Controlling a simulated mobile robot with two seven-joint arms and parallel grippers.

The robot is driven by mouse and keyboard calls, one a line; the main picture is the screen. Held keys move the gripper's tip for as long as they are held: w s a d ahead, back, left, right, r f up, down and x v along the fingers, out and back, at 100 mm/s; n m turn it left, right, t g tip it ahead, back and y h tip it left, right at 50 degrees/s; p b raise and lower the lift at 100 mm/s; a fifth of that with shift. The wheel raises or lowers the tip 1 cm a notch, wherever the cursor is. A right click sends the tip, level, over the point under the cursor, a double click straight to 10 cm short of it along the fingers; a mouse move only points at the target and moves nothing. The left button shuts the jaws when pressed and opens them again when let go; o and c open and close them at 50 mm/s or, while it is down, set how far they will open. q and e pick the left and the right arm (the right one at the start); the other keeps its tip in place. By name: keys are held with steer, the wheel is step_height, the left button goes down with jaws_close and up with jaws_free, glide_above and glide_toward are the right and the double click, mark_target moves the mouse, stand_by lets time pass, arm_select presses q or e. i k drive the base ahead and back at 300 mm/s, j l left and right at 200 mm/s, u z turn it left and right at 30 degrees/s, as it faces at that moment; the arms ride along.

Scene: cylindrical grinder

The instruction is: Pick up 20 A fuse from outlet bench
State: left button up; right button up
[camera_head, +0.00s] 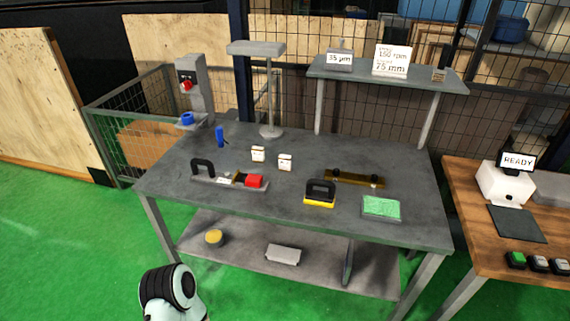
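Two small pale blocks with dark markings stand close together near the middle of the grey bench top (330,215): a left block (258,153) and a right block (285,162). They may be fuses, but their markings are too small to read, so I cannot tell which is 20 A. Neither gripper is in view. A white and black rounded part at the bottom left looks like part of my arm, well short of the bench.
A black-handled tool with a red block (255,181), a yellow-based handled tool (320,193), a brass-coloured bar (354,179) and a green pad (381,207) lie around the blocks. A lamp-like stand (269,90) rises behind. A wooden table (464,197) stands at right.

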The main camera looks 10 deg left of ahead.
mark_target(284, 162)
steer(key=i+l, duration=0.25)
steer(key=i+u, duration=0.1)
steer(key=u, duration=0.25)
steer(key=l+u, duration=0.1)
steer(key=u, duration=0.3)
steer(key=i+l+u, duration=0.1)
steer(key=u, duration=0.25)
